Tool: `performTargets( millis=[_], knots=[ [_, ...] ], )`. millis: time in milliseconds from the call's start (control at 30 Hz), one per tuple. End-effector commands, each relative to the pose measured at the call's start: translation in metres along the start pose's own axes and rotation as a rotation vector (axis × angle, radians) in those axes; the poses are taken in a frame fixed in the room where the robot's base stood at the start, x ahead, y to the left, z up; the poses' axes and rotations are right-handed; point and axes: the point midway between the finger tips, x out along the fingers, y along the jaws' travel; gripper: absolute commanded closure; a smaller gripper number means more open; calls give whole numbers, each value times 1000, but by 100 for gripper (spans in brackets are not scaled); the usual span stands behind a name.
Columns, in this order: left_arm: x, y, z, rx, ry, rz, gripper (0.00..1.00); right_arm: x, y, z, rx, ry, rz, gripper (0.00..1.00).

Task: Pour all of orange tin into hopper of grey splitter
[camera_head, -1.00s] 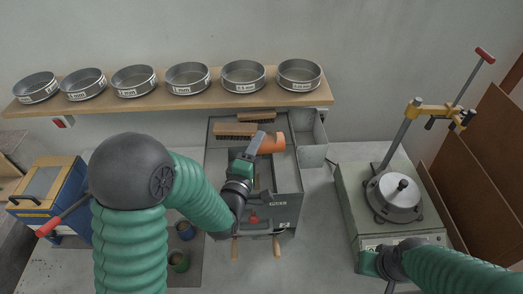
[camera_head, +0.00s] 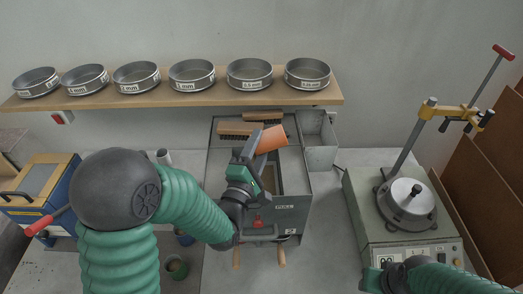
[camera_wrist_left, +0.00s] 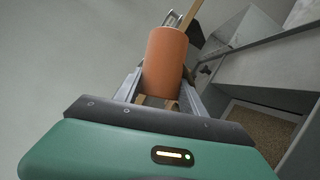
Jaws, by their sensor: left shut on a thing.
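My left gripper (camera_head: 259,161) is shut on the orange tin (camera_head: 272,138) and holds it tilted above the grey splitter (camera_head: 289,208). The tin also shows between the jaws in the left wrist view (camera_wrist_left: 165,62). Its mouth and contents are hidden from me. The splitter's hopper is partly covered by my gripper. Grainy brown material (camera_wrist_left: 252,134) shows inside a grey-walled opening in the left wrist view. My right gripper (camera_head: 374,278) is at the lower right, near the front of the green machine; its jaws are not clear.
Brushes (camera_head: 240,129) lie at the splitter's back. A grey metal bin (camera_head: 320,152) stands at its right. A shelf (camera_head: 215,92) with several sieves runs behind. A green machine (camera_head: 432,225) stands right, a blue box (camera_head: 48,190) left.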

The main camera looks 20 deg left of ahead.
Motion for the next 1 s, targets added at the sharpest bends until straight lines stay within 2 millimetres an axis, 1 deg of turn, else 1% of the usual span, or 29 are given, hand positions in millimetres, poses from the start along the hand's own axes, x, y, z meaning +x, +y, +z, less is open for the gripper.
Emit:
performTargets(
  millis=[33,400,1000],
  knots=[
    [-1,-2,-1,-16,-1,11,100,6,0,2,0,0,0,64],
    [-2,1,-4,-134,-2,76,100,25,0,6,0,0,0,64],
    [-2,4,-4,-160,-1,89,100,26,0,6,0,0,0,64]
  ],
)
